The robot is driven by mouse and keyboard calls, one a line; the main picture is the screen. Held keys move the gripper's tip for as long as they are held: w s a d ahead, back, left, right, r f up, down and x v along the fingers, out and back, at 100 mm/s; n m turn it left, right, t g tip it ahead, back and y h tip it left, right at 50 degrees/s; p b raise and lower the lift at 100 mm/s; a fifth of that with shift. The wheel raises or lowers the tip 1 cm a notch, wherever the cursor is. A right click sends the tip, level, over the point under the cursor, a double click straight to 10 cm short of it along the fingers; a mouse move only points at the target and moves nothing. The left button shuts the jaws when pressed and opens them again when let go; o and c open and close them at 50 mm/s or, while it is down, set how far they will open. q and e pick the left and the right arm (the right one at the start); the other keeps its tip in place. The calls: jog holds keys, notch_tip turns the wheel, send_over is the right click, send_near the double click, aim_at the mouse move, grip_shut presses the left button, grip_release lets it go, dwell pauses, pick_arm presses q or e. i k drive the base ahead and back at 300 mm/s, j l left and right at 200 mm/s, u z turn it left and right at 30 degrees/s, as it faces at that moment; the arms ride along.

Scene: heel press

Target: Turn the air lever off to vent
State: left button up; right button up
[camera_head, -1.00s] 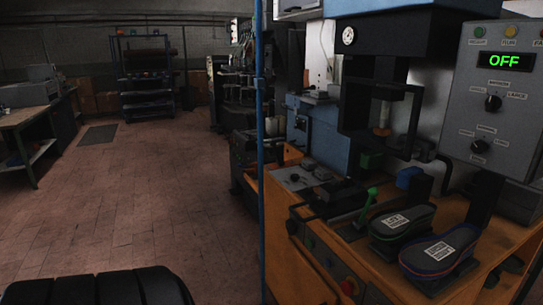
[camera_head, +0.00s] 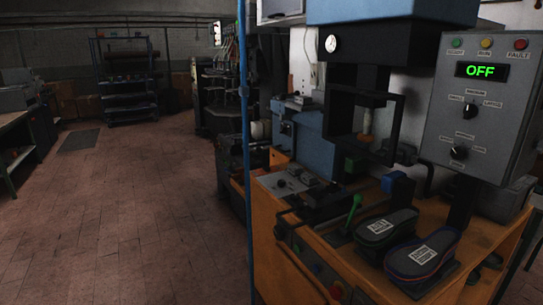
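Neither of my grippers is in view.
Two dark labelled shoe pieces (camera_head: 386,229) (camera_head: 422,258) lie on the bench's right part. A blue vertical post (camera_head: 245,150) stands at the bench's left edge. Red and other buttons (camera_head: 336,291) sit on the bench front.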

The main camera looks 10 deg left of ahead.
aim_at(259, 150)
jog(key=u, duration=0.4)
jog(key=i+j, duration=0.3)
jog(key=j, duration=0.15)
jog(key=i+j+z, duration=0.15)
jog(key=i+j, duration=0.5)
jog(key=j, duration=0.25)
jog(key=i+j+z, duration=0.1)
jog(key=i+j, duration=0.2)
jog(key=j, duration=0.2)
jog(key=i+j, duration=0.25)
jog(key=j, duration=0.2)
jog(key=i+j+z, duration=0.15)
jog(key=i+j, duration=0.15)
jog(key=j, duration=0.2)
jog(key=i+j, duration=0.25)
jog(key=j, duration=0.3)
jog(key=i+j+z, duration=0.1)
jog(key=i+j, duration=0.15)
jog(key=j, duration=0.3)
